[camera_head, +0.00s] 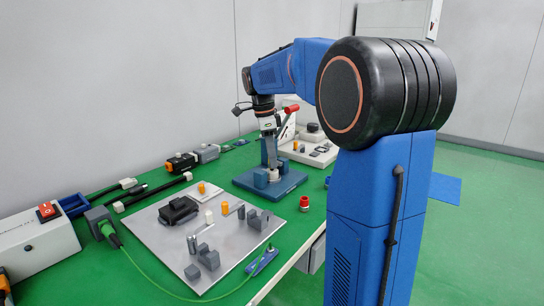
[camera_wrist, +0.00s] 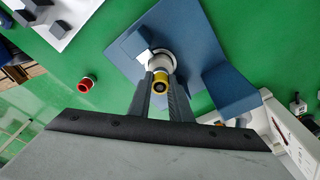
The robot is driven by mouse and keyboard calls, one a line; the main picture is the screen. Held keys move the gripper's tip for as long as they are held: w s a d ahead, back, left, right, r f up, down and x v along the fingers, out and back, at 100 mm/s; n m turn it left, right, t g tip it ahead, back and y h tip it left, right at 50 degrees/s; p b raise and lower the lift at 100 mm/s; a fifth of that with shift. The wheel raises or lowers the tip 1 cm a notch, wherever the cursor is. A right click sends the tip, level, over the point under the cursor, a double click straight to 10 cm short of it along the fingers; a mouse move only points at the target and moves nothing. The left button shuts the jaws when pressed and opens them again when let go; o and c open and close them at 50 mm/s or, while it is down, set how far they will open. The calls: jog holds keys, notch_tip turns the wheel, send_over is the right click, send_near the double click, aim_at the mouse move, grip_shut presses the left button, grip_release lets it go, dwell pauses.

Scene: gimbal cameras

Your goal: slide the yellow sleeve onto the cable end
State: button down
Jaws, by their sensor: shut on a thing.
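My gripper (camera_head: 270,163) points down over a blue fixture base (camera_head: 288,184) on the green table. In the wrist view, my gripper (camera_wrist: 160,88) is shut on the yellow sleeve (camera_wrist: 160,76), a short ring with a dark centre. A pale round part (camera_wrist: 157,58) of the fixture is right beside the sleeve; I cannot tell whether they touch. No cable end shows clearly at the sleeve.
A grey plate (camera_head: 158,236) with blocks and yellow pieces lies to the left. A box with a red switch (camera_head: 47,211) stands far left.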

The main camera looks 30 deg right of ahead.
jog(key=shift+f, duration=0.5)
jog(key=c, duration=1.5)
grip_release()
jog(key=shift+c, duration=0.2)
notch_tip(320, 180, up, 17)
jog(key=w+a, duration=0.1)
jog(key=a, duration=0.1)
jog(key=shift+a+r, duration=0.15)
jog(key=shift+a, duration=0.05)
